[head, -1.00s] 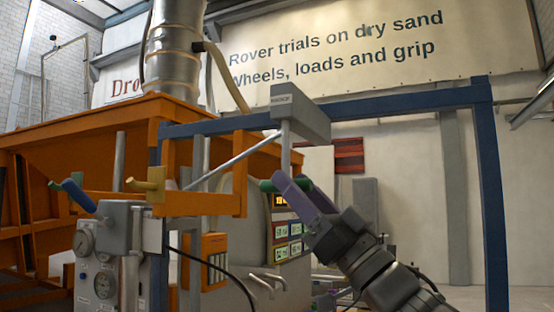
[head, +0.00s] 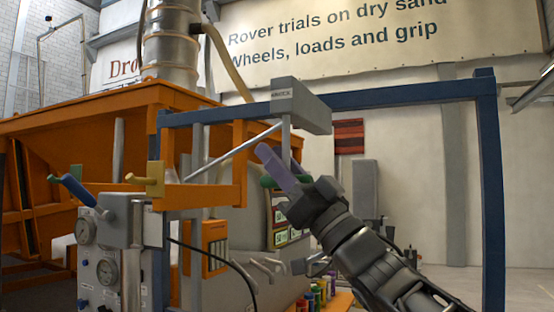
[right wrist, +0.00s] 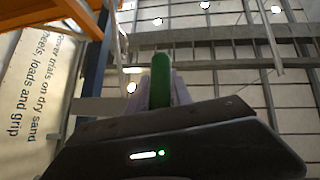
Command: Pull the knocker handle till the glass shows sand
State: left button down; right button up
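The green knocker handle (head: 268,182) is a short crossbar below a grey box (head: 300,108) on the blue frame. It also shows in the right wrist view (right wrist: 160,80). My right gripper (head: 272,160) reaches up to it from the lower right. Its purple fingers (right wrist: 182,92) lie on either side of the handle and pass beyond it in the head view. Whether they press on it cannot be told. An orange-framed panel with upright strips (head: 215,254) stands lower left; I cannot tell whether this is the glass or whether it shows sand. My left gripper is out of view.
A blue frame (head: 488,180) spans over my right arm. The orange sandbed (head: 70,140) fills the left. Several coloured jars (head: 318,292) sit low in the middle.

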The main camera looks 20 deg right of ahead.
jog(key=shift+h, duration=0.3)
grip_shut()
jog(key=shift+d, duration=0.1)
dwell(0.5)
